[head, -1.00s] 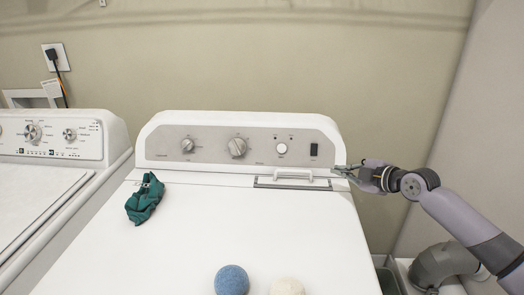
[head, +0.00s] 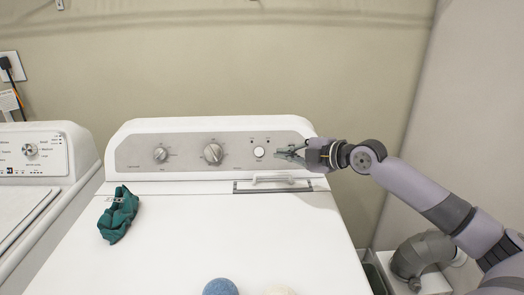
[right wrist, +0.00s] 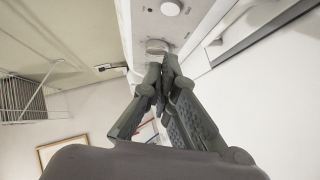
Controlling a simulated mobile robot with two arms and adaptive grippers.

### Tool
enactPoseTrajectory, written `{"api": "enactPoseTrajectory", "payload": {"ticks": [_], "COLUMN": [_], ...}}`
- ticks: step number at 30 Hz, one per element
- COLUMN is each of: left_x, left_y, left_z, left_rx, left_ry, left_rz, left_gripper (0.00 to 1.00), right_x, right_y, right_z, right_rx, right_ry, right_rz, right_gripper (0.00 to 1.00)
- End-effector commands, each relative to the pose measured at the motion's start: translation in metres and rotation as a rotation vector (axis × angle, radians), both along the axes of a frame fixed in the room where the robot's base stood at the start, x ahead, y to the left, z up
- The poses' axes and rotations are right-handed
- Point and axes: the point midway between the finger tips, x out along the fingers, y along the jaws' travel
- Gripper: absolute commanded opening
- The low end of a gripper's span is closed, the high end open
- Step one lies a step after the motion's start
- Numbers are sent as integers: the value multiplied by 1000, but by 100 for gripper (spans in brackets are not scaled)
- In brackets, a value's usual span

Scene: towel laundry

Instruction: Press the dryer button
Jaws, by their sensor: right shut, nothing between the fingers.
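The dryer (head: 230,230) is white with a grey control panel along its back. The round white dryer button (head: 259,152) is on the panel's right half, right of two silver knobs. My right gripper (head: 282,154) comes in from the right with its fingers shut and empty, pointing left. In the head view its tips are just right of the button, with a small gap; its fingers cover the black switch area. My left gripper is not in view.
A white handle (head: 272,179) sits on the dryer top below the button. A dark green cloth (head: 118,214) lies at the left; a blue ball (head: 221,287) and a cream ball (head: 280,290) are at the front. A washer (head: 32,150) stands left.

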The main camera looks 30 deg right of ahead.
Motion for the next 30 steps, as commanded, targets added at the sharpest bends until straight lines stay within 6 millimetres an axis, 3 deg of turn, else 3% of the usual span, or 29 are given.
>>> {"api": "enactPoseTrajectory", "payload": {"ticks": [11, 20, 30], "left_x": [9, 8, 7], "left_y": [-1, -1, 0], "left_z": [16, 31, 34], "left_rx": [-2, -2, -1], "left_ry": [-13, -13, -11], "left_rz": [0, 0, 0], "left_gripper": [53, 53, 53], "right_x": [36, 81, 105], "right_y": [10, 26, 6], "right_z": [-7, -22, -41], "right_rx": [1, 4, 0], "right_ry": [-4, -2, 0], "right_rz": [0, 1, -1], "right_gripper": [0, 0, 0]}}
